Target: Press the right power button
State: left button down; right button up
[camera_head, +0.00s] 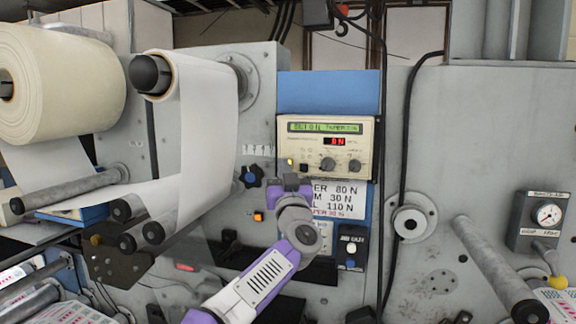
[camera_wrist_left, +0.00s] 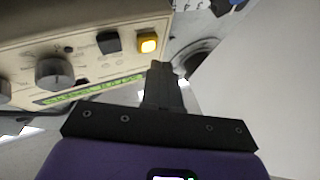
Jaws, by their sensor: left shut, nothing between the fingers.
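The cream control box (camera_head: 325,165) has a green text display, a red number display and dials. A lit yellow button (camera_wrist_left: 148,42) and a black button (camera_wrist_left: 108,42) sit side by side on its face in the wrist view, where the box appears upside down. In the head view the yellow button (camera_head: 290,162) is at the box's lower left. My left gripper (camera_head: 291,176) is shut and empty just below it. In the wrist view its fingertips (camera_wrist_left: 160,68) are close to the yellow button; contact is not visible. My right gripper is out of view.
A label sheet (camera_head: 338,198) and a small switch box (camera_head: 351,247) are below the control box. An orange button (camera_head: 258,216) and blue knob (camera_head: 251,176) are to its left. Paper rolls (camera_head: 75,85) stand at left; a black cable (camera_head: 406,130) hangs at right.

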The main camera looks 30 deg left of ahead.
pick_arm(q)
jog(key=shift+s+d+b, duration=0.25)
jog(key=shift+s+b, duration=0.2)
jog(key=shift+s, duration=0.5)
jog(key=shift+s+d+b, duration=0.2)
jog(key=shift+s+b, duration=0.3)
jog(key=shift+s, duration=0.5)
jog(key=shift+s+d+b, duration=0.25)
jog(key=shift+s+b, duration=0.2)
jog(key=shift+s, duration=0.5)
